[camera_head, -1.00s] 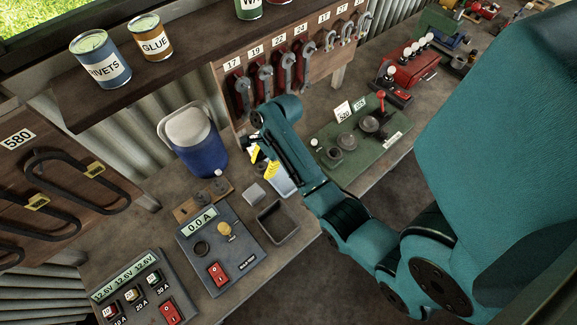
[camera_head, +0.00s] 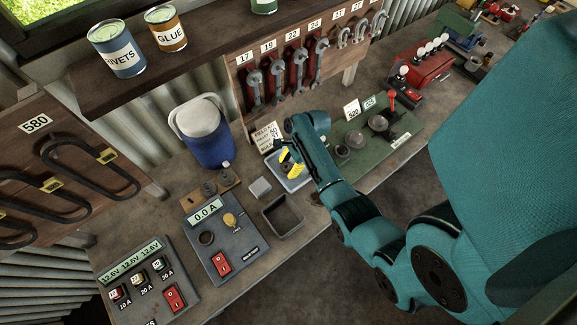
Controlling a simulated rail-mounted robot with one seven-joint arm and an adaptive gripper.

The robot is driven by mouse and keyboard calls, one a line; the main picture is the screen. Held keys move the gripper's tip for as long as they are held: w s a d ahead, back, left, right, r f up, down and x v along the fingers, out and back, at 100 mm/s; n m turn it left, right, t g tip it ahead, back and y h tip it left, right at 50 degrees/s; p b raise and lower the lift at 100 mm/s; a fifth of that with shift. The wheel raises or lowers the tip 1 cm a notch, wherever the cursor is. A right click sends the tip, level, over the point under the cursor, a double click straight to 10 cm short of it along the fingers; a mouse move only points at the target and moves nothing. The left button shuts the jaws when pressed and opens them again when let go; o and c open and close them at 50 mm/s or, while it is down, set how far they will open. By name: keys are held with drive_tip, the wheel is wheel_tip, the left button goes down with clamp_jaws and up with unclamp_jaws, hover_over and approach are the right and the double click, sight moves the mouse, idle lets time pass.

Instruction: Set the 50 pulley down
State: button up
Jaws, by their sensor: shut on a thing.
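My gripper (camera_head: 289,166), with yellow finger parts, points down over a small light-blue tray (camera_head: 299,184) on the bench. My wrist and forearm hide much of it. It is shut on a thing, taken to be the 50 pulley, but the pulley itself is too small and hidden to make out. I cannot tell whether the held thing touches the tray.
A blue cooler (camera_head: 208,150) stands left of the tray. A dark open bin (camera_head: 283,214) and a grey block (camera_head: 260,188) lie in front. A green machine plate (camera_head: 372,158) with a red-knobbed lever is to the right, close to my arm.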

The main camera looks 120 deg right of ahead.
drive_tip(key=o, duration=1.2)
drive_tip(key=shift+f, duration=0.15)
drive_tip(key=shift+c, duration=0.2)
drive_tip(key=p+v, duration=0.1)
drive_tip(key=v, duration=1.1)
